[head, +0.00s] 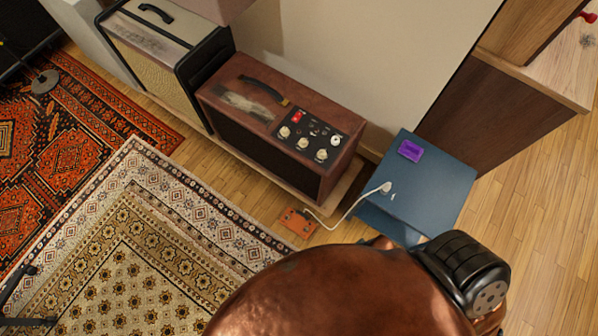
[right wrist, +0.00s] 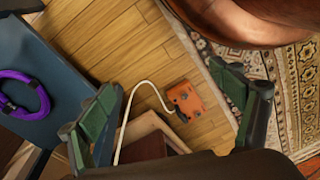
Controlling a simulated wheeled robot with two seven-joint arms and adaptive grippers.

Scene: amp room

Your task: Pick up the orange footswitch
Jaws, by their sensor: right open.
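The orange footswitch (head: 299,222) lies on the wood floor in front of the brown amp, close to the rug's edge. A white cable (head: 345,210) runs from it to the blue box. In the right wrist view the footswitch (right wrist: 186,101) shows small dark knobs on top and lies in the gap between my finger lines. My right gripper (right wrist: 168,88) is open and empty, with its green-padded fingers spread; the footswitch appears beyond the fingertips, not touched. In the head view I cannot make out the right gripper's fingers.
The brown amp (head: 285,120) stands behind the footswitch, beside a cream amp (head: 165,50). A blue box (head: 430,185) with a purple coiled item (head: 410,150) on top stands to the right. A patterned rug (head: 130,260) lies to the left.

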